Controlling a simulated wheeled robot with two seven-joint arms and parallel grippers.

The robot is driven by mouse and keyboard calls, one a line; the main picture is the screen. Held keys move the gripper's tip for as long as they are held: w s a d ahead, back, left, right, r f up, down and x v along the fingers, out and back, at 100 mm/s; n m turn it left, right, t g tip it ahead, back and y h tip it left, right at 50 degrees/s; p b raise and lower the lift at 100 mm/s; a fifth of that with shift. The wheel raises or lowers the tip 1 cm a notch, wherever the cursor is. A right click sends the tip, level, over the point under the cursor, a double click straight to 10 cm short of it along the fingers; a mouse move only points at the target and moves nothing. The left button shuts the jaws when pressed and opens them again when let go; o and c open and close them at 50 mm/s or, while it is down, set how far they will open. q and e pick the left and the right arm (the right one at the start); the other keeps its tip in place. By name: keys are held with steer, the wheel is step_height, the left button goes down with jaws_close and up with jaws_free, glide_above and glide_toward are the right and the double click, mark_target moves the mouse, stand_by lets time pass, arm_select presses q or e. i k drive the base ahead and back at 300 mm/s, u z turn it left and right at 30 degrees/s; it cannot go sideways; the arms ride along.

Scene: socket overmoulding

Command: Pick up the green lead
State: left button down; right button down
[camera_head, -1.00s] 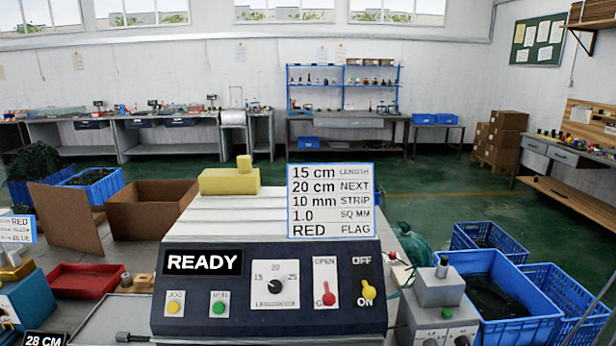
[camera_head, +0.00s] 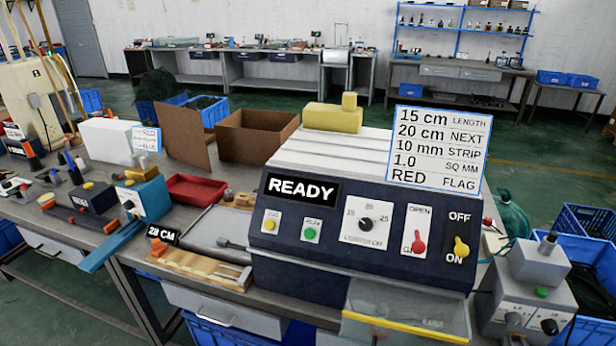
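I cannot make out a green lead for certain. A thin green strand (camera_head: 490,260) shows at the right side of the dark blue machine (camera_head: 365,272), partly hidden behind it, and I cannot tell whether it is the lead. The machine has a READY display (camera_head: 300,188), a dial, buttons and two switches. A clear tray with a yellow front edge (camera_head: 405,331) sits below its front, and I see no lead in it. Neither of my grippers is in view.
A white settings card (camera_head: 438,150) stands on the machine. A grey control box (camera_head: 532,285) is to its right. A red tray (camera_head: 195,189), a cardboard box (camera_head: 257,137) and a blue device (camera_head: 146,195) lie left. Blue crates (camera_head: 585,222) stand at the right.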

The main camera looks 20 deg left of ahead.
mark_target(222, 241)
steer(key=u, duration=2.2)
steer(key=i, duration=0.5)
steer(key=z, duration=0.95)
